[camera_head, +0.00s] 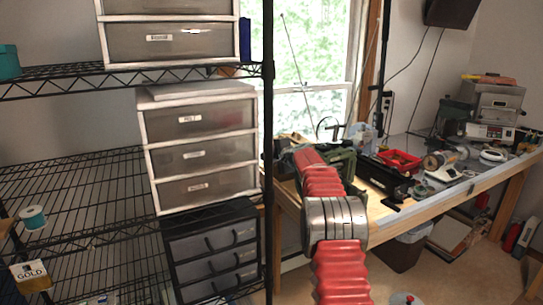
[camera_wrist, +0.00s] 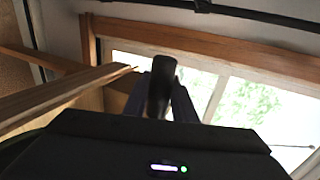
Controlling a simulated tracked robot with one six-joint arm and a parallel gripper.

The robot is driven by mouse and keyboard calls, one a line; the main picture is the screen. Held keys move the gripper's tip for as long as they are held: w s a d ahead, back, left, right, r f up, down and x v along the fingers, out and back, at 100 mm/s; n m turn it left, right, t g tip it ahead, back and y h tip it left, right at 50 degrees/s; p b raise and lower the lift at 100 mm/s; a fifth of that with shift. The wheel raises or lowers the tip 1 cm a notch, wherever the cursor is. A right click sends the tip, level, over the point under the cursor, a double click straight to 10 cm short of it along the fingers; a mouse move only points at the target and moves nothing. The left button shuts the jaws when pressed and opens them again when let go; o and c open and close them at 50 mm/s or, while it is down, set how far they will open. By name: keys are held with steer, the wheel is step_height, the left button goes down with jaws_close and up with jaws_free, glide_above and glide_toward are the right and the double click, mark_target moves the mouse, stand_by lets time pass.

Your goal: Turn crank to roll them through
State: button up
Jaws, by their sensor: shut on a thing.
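A dark, rounded handle (camera_wrist: 161,84), likely the crank's, stands upright in the middle of the wrist view. My gripper (camera_wrist: 160,103) is shut on it, with a dark finger on each side. In the head view my red arm reaches away to the workbench and covers much of what lies behind it. A green machine (camera_head: 342,163), possibly the rolling mill, shows partly beside the arm's far end. A thin curved metal piece (camera_head: 322,124) rises above it. The rollers and any metal between them cannot be made out.
The wooden workbench (camera_head: 452,189) carries a red tray (camera_head: 399,161), a black box (camera_head: 383,179) and several tools. A black wire rack (camera_head: 268,150) with white drawer units (camera_head: 201,148) stands close on the left. A bin (camera_head: 404,247) sits below the bench.

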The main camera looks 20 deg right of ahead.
steer(key=w+f, duration=0.3)
steer(key=f, duration=0.6)
steer(key=shift+w+f, duration=0.2)
steer(key=shift+d, duration=0.1)
step_height(320, 180, down, 9)
steer(key=w, duration=0.1)
steer(key=shift+w, duration=0.3)
steer(key=shift+r, duration=0.1)
step_height(320, 180, down, 9)
steer(key=s, duration=0.1)
steer(key=shift+s+a+f, duration=0.2)
steer(key=shift+s+a, duration=0.2)
